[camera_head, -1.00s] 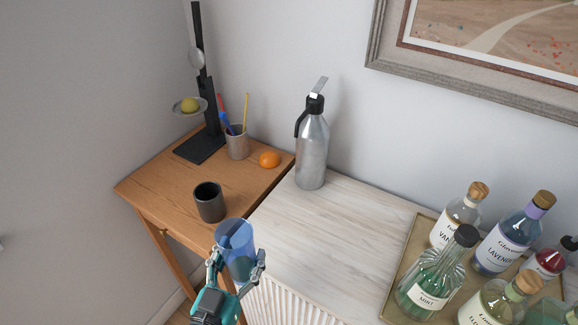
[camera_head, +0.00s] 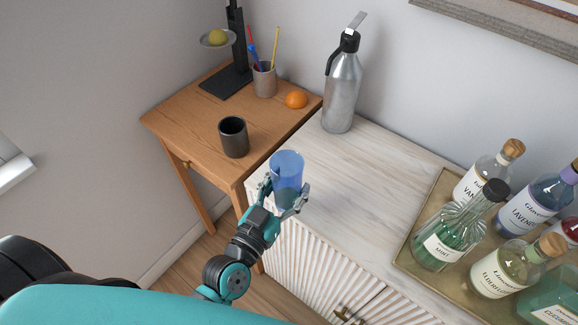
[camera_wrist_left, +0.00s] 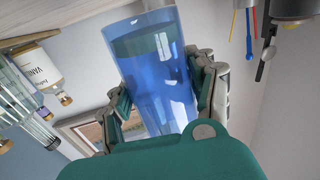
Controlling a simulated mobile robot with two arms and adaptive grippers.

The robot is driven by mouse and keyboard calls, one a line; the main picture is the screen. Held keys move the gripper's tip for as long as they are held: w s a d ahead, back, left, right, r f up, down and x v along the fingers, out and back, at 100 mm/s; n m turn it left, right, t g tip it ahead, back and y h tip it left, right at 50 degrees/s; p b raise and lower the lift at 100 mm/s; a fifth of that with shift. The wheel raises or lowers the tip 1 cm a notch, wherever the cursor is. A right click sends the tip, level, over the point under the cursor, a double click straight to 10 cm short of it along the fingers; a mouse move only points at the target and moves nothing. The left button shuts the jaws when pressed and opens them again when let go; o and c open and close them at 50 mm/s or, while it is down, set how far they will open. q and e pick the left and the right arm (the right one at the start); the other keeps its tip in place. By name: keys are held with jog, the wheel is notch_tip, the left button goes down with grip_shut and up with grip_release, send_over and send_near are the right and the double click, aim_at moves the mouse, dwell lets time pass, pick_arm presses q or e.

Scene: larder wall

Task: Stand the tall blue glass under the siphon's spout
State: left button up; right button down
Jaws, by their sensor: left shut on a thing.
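The tall blue glass (camera_head: 287,170) is see-through and upright in the head view. My left gripper (camera_head: 284,196) is shut on it near the front left edge of the white cabinet top; I cannot tell whether its base touches the top. In the left wrist view the glass (camera_wrist_left: 155,75) fills the space between the fingers of my left gripper (camera_wrist_left: 165,105). The siphon (camera_head: 342,90), a silver bottle with a black head and side handle, stands upright at the back of the cabinet, behind and right of the glass. My right gripper is not in view.
A gold tray (camera_head: 410,255) with several syrup bottles fills the cabinet's right. The wooden side table (camera_head: 190,120) at left bears a dark cup (camera_head: 234,138), a pen cup (camera_head: 264,80), an orange (camera_head: 296,99) and a black stand. The white top (camera_head: 370,175) between is clear.

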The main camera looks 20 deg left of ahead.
pick_arm(q)
jog(key=w, duration=0.3)
jog(key=w+a+b, duration=0.1)
jog(key=w, duration=0.1)
jog(key=w+a, duration=0.1)
jog(key=w, duration=0.2)
jog(key=shift+w+a+f+b, duration=0.2)
jog(key=shift+w+f+b, duration=0.15)
jog(key=shift+f, duration=0.05)
jog(key=f+b, duration=0.2)
jog(key=shift+w+a+f+b, duration=0.1)
jog(key=shift+w+f+b, duration=0.15)
jog(key=shift+f+b, duration=0.1)
jog(key=shift+f, duration=0.2)
jog(key=shift+f, duration=0.1)
jog(key=shift+f+b, duration=0.15)
jog(key=shift+b, duration=0.2)
jog(key=o, duration=1.5)
jog(key=shift+s, duration=0.1)
